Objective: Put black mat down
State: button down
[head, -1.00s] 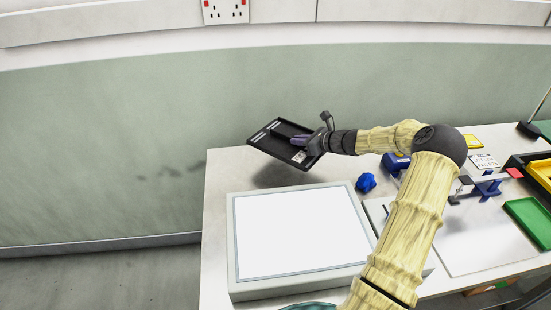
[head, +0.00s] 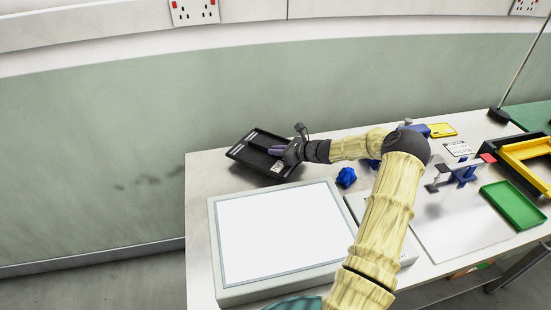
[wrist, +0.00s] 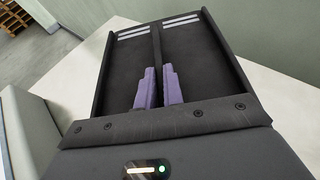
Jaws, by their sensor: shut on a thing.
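The black mat (head: 243,152) looks like a shallow black tray with a raised rim, a middle rib and pale label strips. It is over the back left part of the table in the head view, close to the table top. I cannot tell if it touches the table. My gripper (head: 274,150) reaches it from the right. In the wrist view the mat (wrist: 125,66) stretches ahead of my gripper (wrist: 158,80), whose purple fingers are shut on its middle rib. The mat's near edge is hidden behind the gripper body.
A large white-topped panel (head: 280,235) fills the table's front left. A blue knobbly object (head: 346,178) lies right of the mat. A green tray (head: 513,204) and a yellow-and-black frame (head: 525,152) stand at the right. The wall (head: 100,130) is close behind. Bare table (head: 205,180) shows left of the mat.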

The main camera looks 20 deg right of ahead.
aim_at(277, 158)
dwell(0.3)
jog(key=shift+f, duration=1.85)
jog(key=c, duration=1.5)
grip_release()
jog(key=shift+f, duration=0.1)
jog(key=shift+s, duration=0.1)
jog(key=v, duration=0.7)
jog(key=shift+s+d+b, duration=0.1)
jog(key=shift+s+b, duration=0.05)
jog(key=shift+b, duration=0.25)
